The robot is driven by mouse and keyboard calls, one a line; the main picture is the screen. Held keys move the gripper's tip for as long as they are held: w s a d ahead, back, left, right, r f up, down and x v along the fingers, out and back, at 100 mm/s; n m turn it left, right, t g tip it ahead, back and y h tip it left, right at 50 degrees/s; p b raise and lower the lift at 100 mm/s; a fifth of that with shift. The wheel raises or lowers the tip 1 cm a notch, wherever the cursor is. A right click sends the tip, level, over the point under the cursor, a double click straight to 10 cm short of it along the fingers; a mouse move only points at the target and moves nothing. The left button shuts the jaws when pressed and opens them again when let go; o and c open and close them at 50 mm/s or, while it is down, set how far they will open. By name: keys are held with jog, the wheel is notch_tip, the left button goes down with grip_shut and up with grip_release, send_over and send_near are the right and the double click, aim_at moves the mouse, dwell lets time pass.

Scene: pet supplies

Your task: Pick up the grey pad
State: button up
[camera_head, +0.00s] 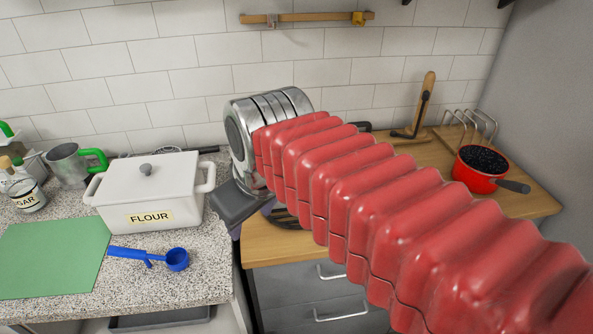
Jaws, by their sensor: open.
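My arm, in a red ribbed cover, reaches from the lower right to the middle, ending in a round silver wrist. Below the wrist is my gripper (240,204), a dark grey block at the edge of the wooden counter. It is open; its fingertips are hard to make out. Small bits of a greyish-purple thing, perhaps the grey pad (268,206), show beside and below the gripper. The gripper and arm hide most of it. I cannot tell whether they touch.
A white flour box (150,192), blue scoop (177,260) and green mat (50,260) are on the speckled counter at left. A black round grate (284,219) lies partly behind my arm. A red pan (478,170) and wire rack (472,124) stand at right.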

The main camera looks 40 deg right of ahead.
jog(key=w+d+r+n+g, duration=0.1)
jog(key=w+d+r+n, duration=0.2)
jog(key=w+d, duration=0.2)
jog(key=w+d+r+n+g, duration=0.2)
jog(key=w+d+r+n, duration=0.2)
jog(key=d, duration=0.4)
jog(key=w+d+r+n+g, duration=0.1)
jog(key=w+d+r+n, duration=0.2)
jog(key=w+d, duration=0.3)
jog(key=shift+d+r+g, duration=0.3)
jog(key=shift+d+r, duration=0.4)
jog(key=shift+r, duration=0.05)
jog(key=shift+w+d+n, duration=0.1)
jog(key=shift+d+n, duration=0.3)
jog(key=shift+d, duration=0.05)
jog(key=shift+f, duration=0.1)
jog(key=shift+f, duration=4.2)
notch_tip(320, 180, down, 5)
jog(key=shift+f, duration=0.1)
